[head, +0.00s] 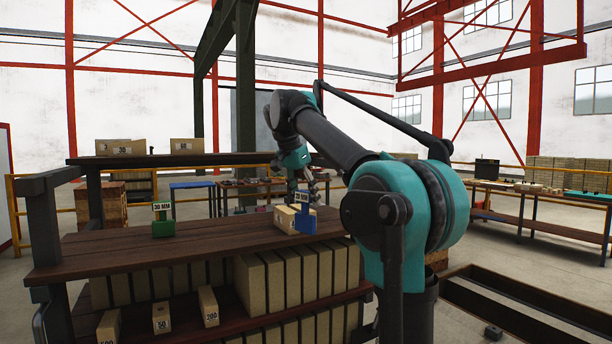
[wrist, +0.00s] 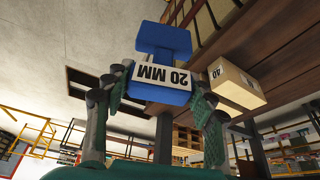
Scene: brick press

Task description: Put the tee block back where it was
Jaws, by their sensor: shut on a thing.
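The blue tee block (head: 305,222) with a white 20 MM label is at the right end of the wooden bench top. In the wrist view the blue tee block (wrist: 163,42) sits between the fingers of my gripper (wrist: 158,95), its label upside down. My gripper (head: 306,190) is shut on it from behind and above in the head view. I cannot tell whether the block touches the bench. A green tee block (head: 163,228) with a 30 MM label stands upright farther left on the bench.
A tan block (head: 284,219), labelled 40 in the wrist view (wrist: 235,86), is right beside the blue tee block. The bench top (head: 225,238) between the green and tan blocks is clear. Several tan blocks fill the shelves below. A raised shelf (head: 230,158) runs along the back.

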